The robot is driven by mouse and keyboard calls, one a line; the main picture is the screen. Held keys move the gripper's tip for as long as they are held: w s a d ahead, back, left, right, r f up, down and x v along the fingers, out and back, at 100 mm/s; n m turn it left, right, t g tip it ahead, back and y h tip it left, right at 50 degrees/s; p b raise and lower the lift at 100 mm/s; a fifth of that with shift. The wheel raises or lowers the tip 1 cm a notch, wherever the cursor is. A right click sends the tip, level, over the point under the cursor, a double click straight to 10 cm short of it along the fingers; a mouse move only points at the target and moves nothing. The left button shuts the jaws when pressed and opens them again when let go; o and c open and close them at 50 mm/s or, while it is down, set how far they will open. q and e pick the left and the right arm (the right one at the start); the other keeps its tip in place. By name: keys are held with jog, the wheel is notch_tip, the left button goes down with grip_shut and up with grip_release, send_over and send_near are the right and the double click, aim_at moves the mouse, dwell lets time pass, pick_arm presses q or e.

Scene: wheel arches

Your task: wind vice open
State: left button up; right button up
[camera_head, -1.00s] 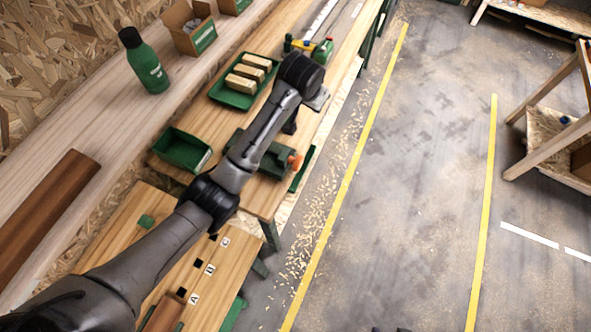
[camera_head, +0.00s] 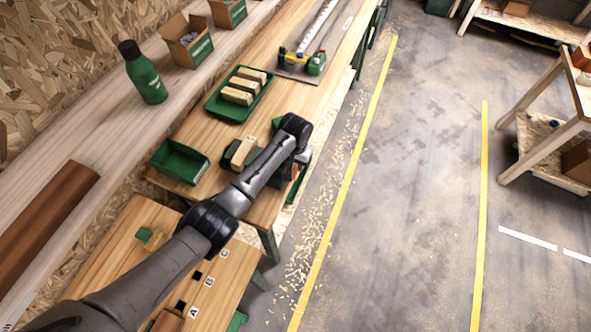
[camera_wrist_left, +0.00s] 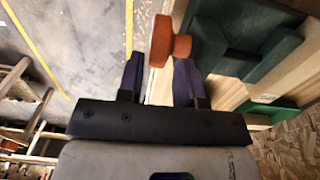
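The vice is dark green and partly hidden by my left arm in the head view; its dark body shows (camera_head: 262,180) at the bench's front edge. A pale wooden block (camera_head: 243,152) shows at the vice beside my arm. In the left wrist view the green vice (camera_wrist_left: 232,35) fills the upper right, with its orange handle (camera_wrist_left: 161,40) sticking out. My left gripper (camera_wrist_left: 159,68) is open, its two dark fingers apart on either side of the handle's near end. Whether they touch it I cannot tell. In the head view the left fingertips are hidden. My right gripper is not in view.
A green tray (camera_head: 213,108) with wooden blocks and an empty green bin (camera_head: 163,160) stand on the bench. A green bottle (camera_head: 145,75) and open boxes (camera_head: 186,45) stand on the shelf behind. The floor (camera_head: 415,200) right of the bench is clear, with shavings near it.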

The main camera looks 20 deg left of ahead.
aim_at(295, 167)
pick_arm(q)
jog(key=shift+f+b, duration=0.3)
jog(key=shift+f, duration=2.1)
jog(key=shift+c, duration=0.3)
